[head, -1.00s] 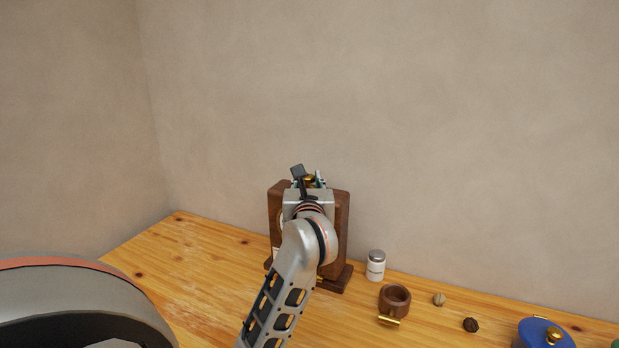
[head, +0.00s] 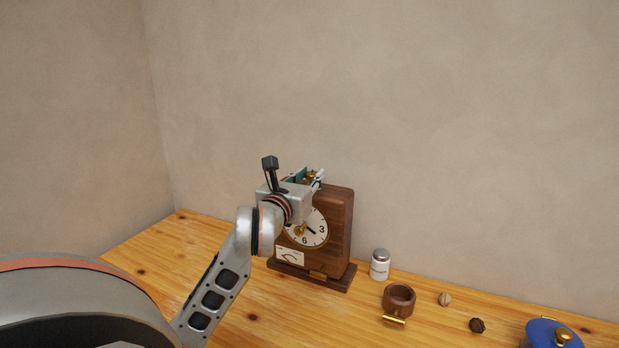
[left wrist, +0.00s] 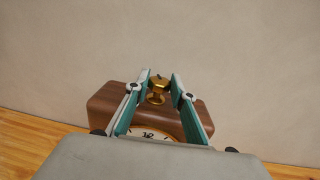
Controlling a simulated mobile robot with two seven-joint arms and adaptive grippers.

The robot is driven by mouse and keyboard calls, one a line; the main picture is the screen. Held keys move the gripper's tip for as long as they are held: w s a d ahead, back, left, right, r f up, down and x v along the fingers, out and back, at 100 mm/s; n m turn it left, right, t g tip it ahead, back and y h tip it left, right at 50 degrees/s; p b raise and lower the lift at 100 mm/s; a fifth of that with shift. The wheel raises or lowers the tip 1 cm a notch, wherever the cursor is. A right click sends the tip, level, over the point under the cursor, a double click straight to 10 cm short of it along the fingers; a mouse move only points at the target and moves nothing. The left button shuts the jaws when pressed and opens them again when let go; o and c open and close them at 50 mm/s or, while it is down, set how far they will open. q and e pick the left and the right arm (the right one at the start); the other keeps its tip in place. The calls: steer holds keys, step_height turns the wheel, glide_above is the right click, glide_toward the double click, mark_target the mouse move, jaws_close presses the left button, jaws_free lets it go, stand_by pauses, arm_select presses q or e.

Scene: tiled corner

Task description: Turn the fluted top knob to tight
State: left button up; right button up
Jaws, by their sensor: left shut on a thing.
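The fluted brass top knob (head: 311,175) stands on top of a wooden clock (head: 341,225) with a white dial. My left gripper (head: 312,178) reaches over the clock's top from the front left. In the left wrist view, the knob (left wrist: 156,98) sits between the two teal-lined fingers, near their tips. The gripper is shut on the knob, whose sides are partly covered by the fingers in the head view. The gripper body hides the left part of the dial. My right gripper is not in view.
The clock stands on a wooden table (head: 180,250) against a plain wall. The table's left is clear.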

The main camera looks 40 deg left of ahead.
mark_target(309, 175)
arm_select(q)
steer(key=shift+r, duration=0.1)
steer(key=o, duration=1.1)
step_height(309, 175, up, 10)
steer(key=shift+f, duration=0.1)
stand_by(0.4)
